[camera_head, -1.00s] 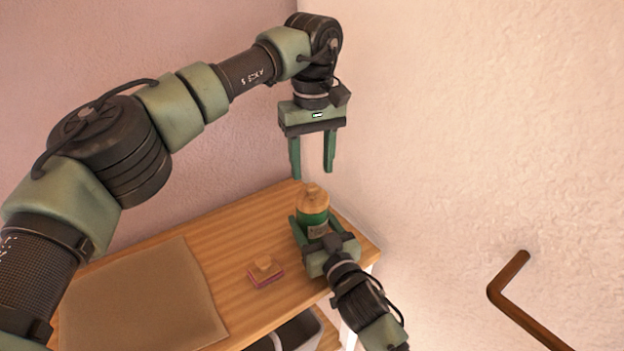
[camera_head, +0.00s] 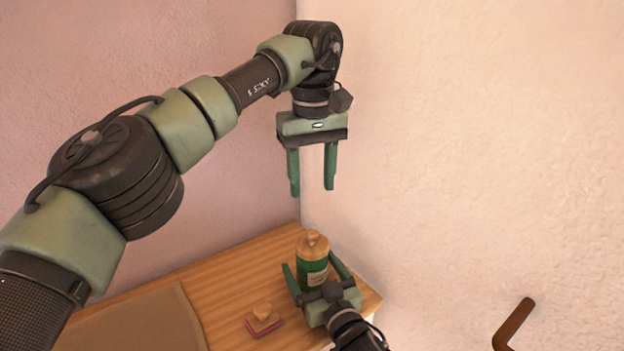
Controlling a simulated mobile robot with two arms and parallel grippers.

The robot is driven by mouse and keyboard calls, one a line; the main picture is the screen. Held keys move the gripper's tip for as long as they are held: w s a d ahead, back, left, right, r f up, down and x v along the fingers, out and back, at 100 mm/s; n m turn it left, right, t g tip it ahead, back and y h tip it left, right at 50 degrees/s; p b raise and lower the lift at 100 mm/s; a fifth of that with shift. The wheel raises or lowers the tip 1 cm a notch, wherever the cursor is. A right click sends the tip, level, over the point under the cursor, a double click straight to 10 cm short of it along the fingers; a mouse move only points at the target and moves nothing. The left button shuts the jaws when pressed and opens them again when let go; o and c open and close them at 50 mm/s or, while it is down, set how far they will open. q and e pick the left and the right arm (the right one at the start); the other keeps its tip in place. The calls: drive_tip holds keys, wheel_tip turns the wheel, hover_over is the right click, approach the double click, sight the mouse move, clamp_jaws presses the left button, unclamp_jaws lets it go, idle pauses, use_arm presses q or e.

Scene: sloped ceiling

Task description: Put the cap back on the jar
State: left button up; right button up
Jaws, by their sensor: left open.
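The jar (camera_head: 313,275) is green with a pale label and stands upright near the table's back right corner. A wood-coloured cap (camera_head: 313,243) with a small knob sits on its top; I cannot tell how firmly it is seated. My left gripper (camera_head: 312,191) is open and empty, pointing down, well above the jar and cap. My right gripper (camera_head: 316,266) is low at the table, with one finger on each side of the jar. Its fingers look wider apart than the jar, with a gap showing on the right side.
A small wooden-knobbed block with a pink base (camera_head: 264,320) lies on the wooden table (camera_head: 232,275), left of my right gripper. A brown mat (camera_head: 150,320) covers the table's left part. Walls meet close behind the jar. A brown rail (camera_head: 514,322) shows at lower right.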

sight(318, 279)
drive_tip(key=v, duration=0.7)
drive_tip(key=shift+s+d, duration=0.2)
drive_tip(key=shift+s, duration=0.2)
